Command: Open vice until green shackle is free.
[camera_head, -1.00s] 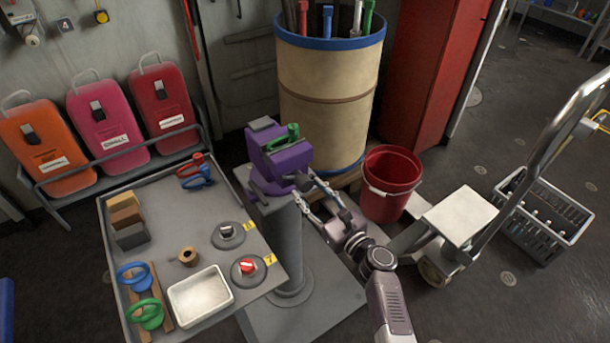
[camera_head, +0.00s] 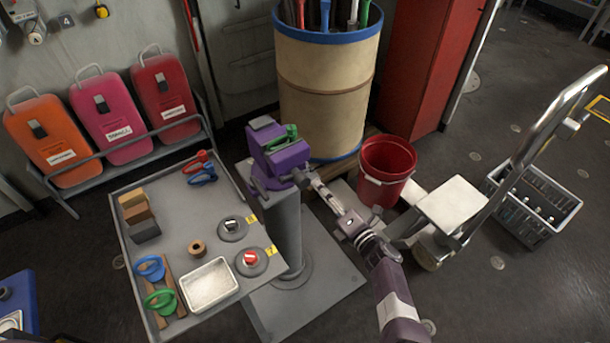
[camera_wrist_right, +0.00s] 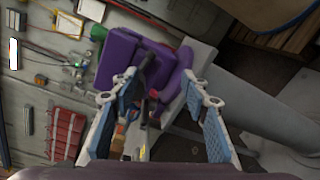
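The purple vice (camera_head: 279,155) stands on a grey pedestal (camera_head: 279,230) and also shows in the right wrist view (camera_wrist_right: 122,62). The green shackle (camera_head: 287,135) sits at the top of the vice, by its jaws; whether a jaw gap exists is too small to tell. My right gripper (camera_head: 311,182) is at the vice's front right, by its handle side. In the right wrist view its two blue-padded fingers (camera_wrist_right: 161,88) are spread apart, with the dark vice handle (camera_wrist_right: 150,75) between them; I see no clear contact. My left gripper is not in view.
A grey table (camera_head: 185,225) with a white tray (camera_head: 236,287), shackles and blocks stands left of the pedestal. A tan barrel (camera_head: 325,95) is behind the vice. A red bucket (camera_head: 385,170) and a hand truck (camera_head: 515,165) stand to the right.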

